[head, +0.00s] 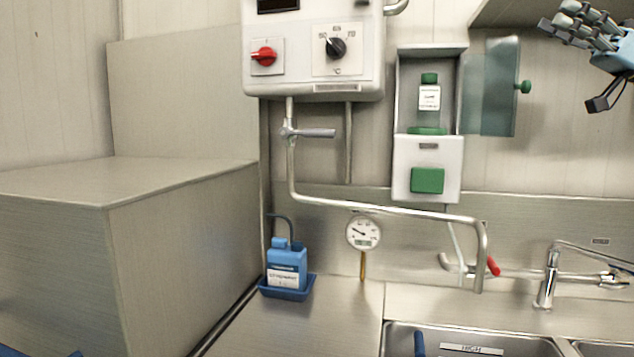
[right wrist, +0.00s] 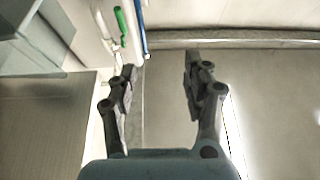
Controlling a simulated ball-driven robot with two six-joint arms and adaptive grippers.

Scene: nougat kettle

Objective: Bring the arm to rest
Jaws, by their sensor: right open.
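My right gripper (head: 568,66) is raised at the upper right of the head view, in front of the wall and to the right of the wall cabinet. In the right wrist view its two dark fingers (right wrist: 159,75) stand apart with nothing between them. The gripper is open and empty. My left gripper is not in view.
The open cabinet (head: 428,150) holds a green-capped bottle (head: 429,97); its door (head: 490,90) swings out towards my right gripper. A control box (head: 313,60), bent pipe (head: 380,206), gauge (head: 364,233), tap (head: 550,275), sink (head: 470,334) and blue canister (head: 287,264) are below or left.

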